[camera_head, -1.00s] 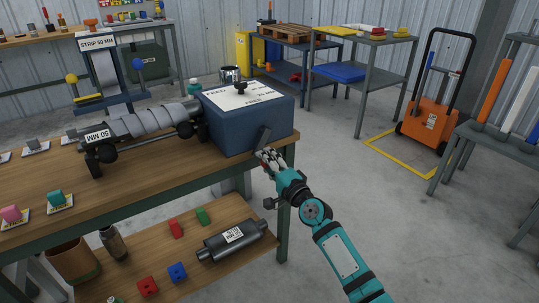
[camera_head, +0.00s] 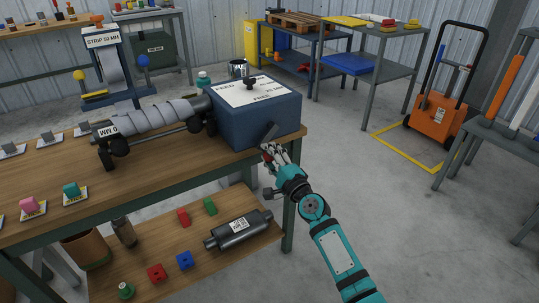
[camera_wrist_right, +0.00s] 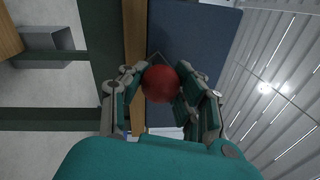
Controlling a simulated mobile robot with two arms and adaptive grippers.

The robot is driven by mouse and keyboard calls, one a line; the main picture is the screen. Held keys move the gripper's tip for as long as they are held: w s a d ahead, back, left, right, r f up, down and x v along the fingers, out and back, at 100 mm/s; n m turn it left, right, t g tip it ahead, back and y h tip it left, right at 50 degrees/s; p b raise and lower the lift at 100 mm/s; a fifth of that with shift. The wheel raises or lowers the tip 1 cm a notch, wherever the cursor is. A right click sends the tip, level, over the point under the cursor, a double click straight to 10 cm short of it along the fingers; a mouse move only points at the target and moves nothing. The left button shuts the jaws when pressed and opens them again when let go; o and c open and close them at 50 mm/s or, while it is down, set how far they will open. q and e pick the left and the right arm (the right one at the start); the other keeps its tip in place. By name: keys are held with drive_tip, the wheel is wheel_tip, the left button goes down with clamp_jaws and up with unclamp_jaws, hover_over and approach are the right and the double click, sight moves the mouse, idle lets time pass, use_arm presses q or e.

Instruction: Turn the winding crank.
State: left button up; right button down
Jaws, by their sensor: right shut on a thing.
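The winding unit is a dark blue box (camera_head: 258,124) with a white label on top, at the right end of the wooden bench. Its crank arm (camera_head: 270,132) is a short grey bar on the box's right end, slanting down to the left in the head view. My right gripper (camera_head: 268,153) is at the arm's lower end. In the right wrist view its fingers (camera_wrist_right: 160,88) are closed around the red round crank knob (camera_wrist_right: 160,83). A grey wrapped roll (camera_head: 158,118) extends left from the box. My left gripper is not in view.
A black muffler (camera_head: 239,231) and small coloured blocks lie on the lower shelf. The bench edge (camera_head: 150,173) runs close below the crank. A metal can (camera_head: 238,69) is behind the box. Open floor (camera_head: 345,170) lies to the right.

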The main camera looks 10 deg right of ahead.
drive_tip(key=shift+f, duration=0.4)
drive_tip(key=c, duration=1.3)
unclamp_jaws()
drive_tip(key=shift+s, duration=0.1)
drive_tip(key=o, duration=0.4)
drive_tip(key=shift+d+r, duration=0.1)
drive_tip(key=shift+r, duration=0.05)
drive_tip(key=shift+o, duration=0.2)
drive_tip(key=shift+r, duration=0.1)
drive_tip(key=v, duration=1.2)
